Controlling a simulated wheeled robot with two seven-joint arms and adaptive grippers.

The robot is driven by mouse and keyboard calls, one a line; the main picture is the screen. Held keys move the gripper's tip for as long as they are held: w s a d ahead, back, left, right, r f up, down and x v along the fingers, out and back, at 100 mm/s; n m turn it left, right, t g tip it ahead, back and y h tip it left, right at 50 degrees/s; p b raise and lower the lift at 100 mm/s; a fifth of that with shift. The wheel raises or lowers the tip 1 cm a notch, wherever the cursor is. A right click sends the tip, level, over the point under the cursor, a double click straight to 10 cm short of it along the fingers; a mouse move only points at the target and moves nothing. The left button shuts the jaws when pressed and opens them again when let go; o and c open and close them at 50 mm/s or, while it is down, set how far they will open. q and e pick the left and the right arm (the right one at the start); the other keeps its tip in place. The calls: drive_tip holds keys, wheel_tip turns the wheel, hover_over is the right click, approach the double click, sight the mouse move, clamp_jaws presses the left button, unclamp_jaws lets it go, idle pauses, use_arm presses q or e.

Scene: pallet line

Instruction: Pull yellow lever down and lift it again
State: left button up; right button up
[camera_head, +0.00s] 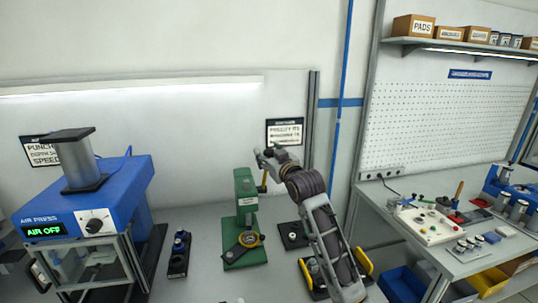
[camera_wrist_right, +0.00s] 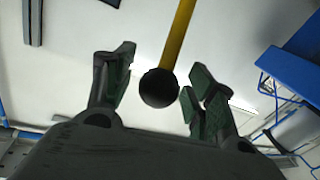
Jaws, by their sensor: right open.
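The yellow lever (camera_head: 264,182) stands upright at the right side of the green press (camera_head: 245,188) in the head view. In the right wrist view, the yellow shaft (camera_wrist_right: 179,32) ends in a round black knob (camera_wrist_right: 159,88). My right gripper (camera_wrist_right: 160,85) is open, with a finger on each side of the knob and a visible gap to both. In the head view, my right gripper (camera_head: 267,158) is at the lever's top and hides the knob. My left gripper is not in view.
A blue air press (camera_head: 125,195) reading AIR OFF stands at the left. A small black fixture (camera_head: 179,254) sits between the presses. A black plate (camera_head: 292,235) lies right of the green press. A side bench (camera_head: 440,248) with parts is at the right.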

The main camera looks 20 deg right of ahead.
clamp_jaws()
